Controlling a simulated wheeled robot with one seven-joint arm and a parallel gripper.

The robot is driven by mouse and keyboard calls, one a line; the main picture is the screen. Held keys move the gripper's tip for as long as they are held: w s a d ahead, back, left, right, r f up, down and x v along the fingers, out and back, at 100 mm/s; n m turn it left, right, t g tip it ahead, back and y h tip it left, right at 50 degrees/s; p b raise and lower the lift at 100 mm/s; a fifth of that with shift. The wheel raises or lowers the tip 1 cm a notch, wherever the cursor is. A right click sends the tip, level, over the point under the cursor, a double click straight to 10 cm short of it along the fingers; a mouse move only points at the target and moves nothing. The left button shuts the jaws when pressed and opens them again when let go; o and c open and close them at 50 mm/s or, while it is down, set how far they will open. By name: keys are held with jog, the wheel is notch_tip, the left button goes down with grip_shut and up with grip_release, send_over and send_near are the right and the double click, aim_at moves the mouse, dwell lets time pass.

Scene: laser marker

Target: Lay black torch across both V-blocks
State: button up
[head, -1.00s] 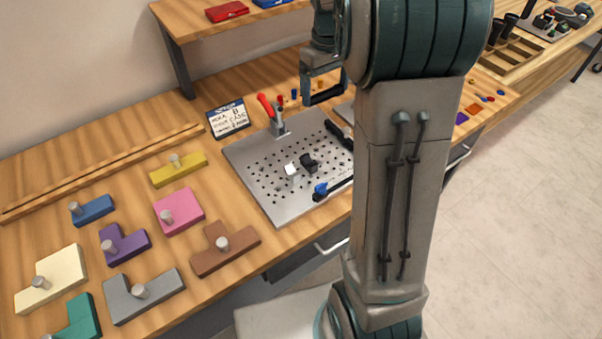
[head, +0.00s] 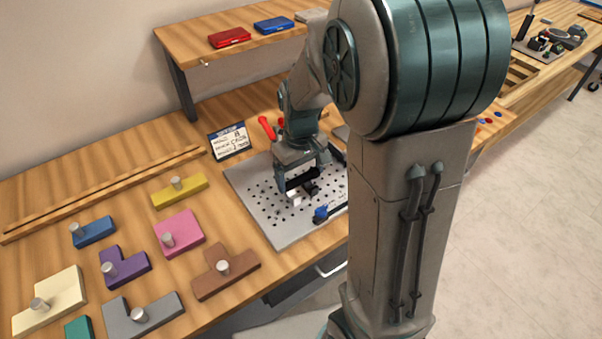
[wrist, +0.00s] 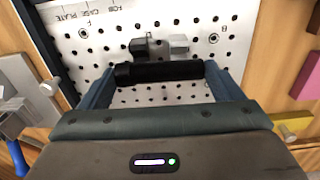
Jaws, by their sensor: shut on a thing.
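The black torch (wrist: 158,72) lies level between the two fingers of my gripper (wrist: 160,80), which is shut on its ends. In the head view, the torch (head: 302,179) shows as a dark bar in my gripper (head: 300,177), low over the perforated plate. Two small V-blocks stand side by side on the plate, one dark (wrist: 141,48) and one silver (wrist: 178,44). In the wrist view they appear just beyond the torch and roughly parallel to it. In the head view the silver block (head: 293,198) shows just below the torch. I cannot tell whether the torch touches them.
Coloured blocks with knobs cover the bench to the left. My arm hides the plate's right side.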

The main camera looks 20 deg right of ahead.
aim_at(301, 177)
jog(key=shift+f, duration=0.35)
jog(key=shift+f+b, duration=0.5)
jog(key=shift+f, duration=0.05)
jog(key=o, duration=0.8)
jog(key=shift+r+p, duration=0.45)
notch_tip(301, 177, up, 12)
jog(key=shift+s+f+m+t, duration=0.25)
jog(key=shift+s+m+t, duration=0.3)
jog(key=shift+s, duration=1.8)
jog(key=shift+s+f+m+t, duration=0.25)
jog(key=shift+s+m+t, duration=0.3)
jog(key=shift+s, duration=1.85)
jog(key=shift+s+f+m+t, duration=0.25)
jog(key=shift+s+m+t, duration=0.25)
jog(key=shift+s, duration=1.85)
